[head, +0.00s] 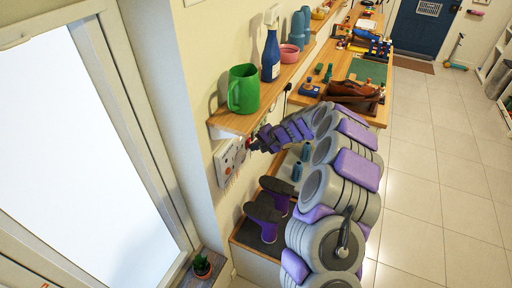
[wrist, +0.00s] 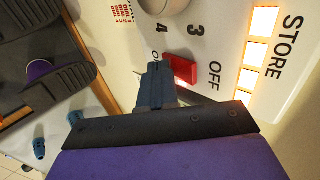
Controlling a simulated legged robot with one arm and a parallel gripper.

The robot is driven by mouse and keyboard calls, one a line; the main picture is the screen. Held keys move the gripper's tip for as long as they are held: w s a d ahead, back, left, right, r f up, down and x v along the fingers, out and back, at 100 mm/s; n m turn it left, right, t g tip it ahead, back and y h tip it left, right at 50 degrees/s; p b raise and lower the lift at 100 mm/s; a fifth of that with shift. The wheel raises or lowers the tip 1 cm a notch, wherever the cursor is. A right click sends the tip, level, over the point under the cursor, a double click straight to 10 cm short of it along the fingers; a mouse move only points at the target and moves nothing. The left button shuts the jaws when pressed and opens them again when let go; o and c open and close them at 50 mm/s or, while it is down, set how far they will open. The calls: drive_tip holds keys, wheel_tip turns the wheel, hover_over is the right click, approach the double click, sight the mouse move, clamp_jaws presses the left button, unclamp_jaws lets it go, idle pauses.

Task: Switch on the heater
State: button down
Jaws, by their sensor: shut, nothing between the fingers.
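The white heater control panel (head: 230,160) is on the wall below the wooden shelf in the head view. In the wrist view the panel (wrist: 215,25) fills the upper right, with a round knob (wrist: 163,4), a red switch (wrist: 181,69), lit orange windows (wrist: 264,20) and the words OFF and STORE. My gripper (wrist: 158,72) is shut and empty, with its tips right beside the red switch, on its left. I cannot tell whether they touch it. In the head view my gripper (head: 254,144) is at the panel's right edge, small and hard to make out.
The shelf (head: 238,122) above holds a green mug (head: 243,90), a blue spray bottle (head: 270,55) and a pink cup (head: 289,53).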

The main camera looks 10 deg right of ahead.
drive_tip(key=shift+r, duration=0.15)
drive_tip(key=shift+r+p, duration=0.4)
drive_tip(key=shift+r, duration=0.3)
